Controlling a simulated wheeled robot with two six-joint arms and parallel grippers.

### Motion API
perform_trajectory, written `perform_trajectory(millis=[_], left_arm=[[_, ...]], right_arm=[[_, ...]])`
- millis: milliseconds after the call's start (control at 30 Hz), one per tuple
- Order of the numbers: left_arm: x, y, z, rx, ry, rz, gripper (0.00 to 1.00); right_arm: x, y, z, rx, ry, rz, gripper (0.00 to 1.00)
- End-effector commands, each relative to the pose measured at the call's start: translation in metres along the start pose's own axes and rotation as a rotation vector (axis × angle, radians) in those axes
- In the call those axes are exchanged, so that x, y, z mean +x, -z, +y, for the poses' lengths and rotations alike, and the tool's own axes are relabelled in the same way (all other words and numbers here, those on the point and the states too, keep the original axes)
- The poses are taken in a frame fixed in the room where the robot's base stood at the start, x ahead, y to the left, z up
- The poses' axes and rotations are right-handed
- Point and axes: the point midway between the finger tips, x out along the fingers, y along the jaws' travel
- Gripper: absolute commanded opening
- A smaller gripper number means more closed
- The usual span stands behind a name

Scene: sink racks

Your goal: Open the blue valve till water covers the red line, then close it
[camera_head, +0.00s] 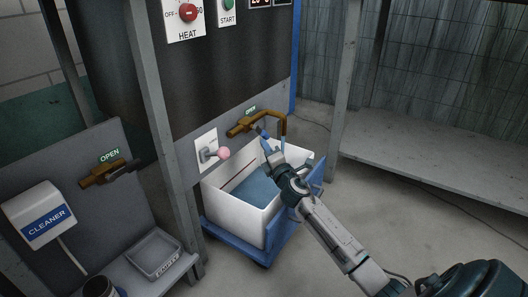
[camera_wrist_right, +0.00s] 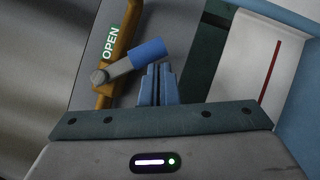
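The brass tap (camera_head: 240,128) has a blue valve handle (camera_head: 262,131), which is large in the right wrist view (camera_wrist_right: 148,53). Its spout hangs over a white tub (camera_head: 232,209) holding bluish water (camera_head: 258,189). A pale blue streak below the spout looks like running water. The red line (camera_wrist_right: 270,70) is a stripe on a white wall in the right wrist view; the water level against it cannot be read. My right gripper (camera_head: 268,146) is at the handle. Its fingers (camera_wrist_right: 158,84) are together with nothing between them, tips at or touching the handle's underside. My left gripper is out of view.
The tub sits on a blue cart (camera_head: 284,233). A switch with a pink knob (camera_head: 223,153) is left of the tap. A second tap (camera_head: 100,174), a cleaner dispenser (camera_head: 42,214) and a tray (camera_head: 155,256) are at left. Grey posts flank the tub; floor at right is clear.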

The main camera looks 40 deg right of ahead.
Motion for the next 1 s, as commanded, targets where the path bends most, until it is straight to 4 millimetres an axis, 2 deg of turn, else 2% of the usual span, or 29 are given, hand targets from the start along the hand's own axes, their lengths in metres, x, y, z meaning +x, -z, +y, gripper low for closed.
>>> perform_trajectory(millis=[400,1000], left_arm=[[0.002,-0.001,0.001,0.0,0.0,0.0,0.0],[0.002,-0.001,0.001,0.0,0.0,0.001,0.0]], right_arm=[[0.01,-0.015,-0.001,0.0,0.001,-0.001,0.0],[0.012,-0.018,-0.001,0.0,0.001,-0.001,0.0]])
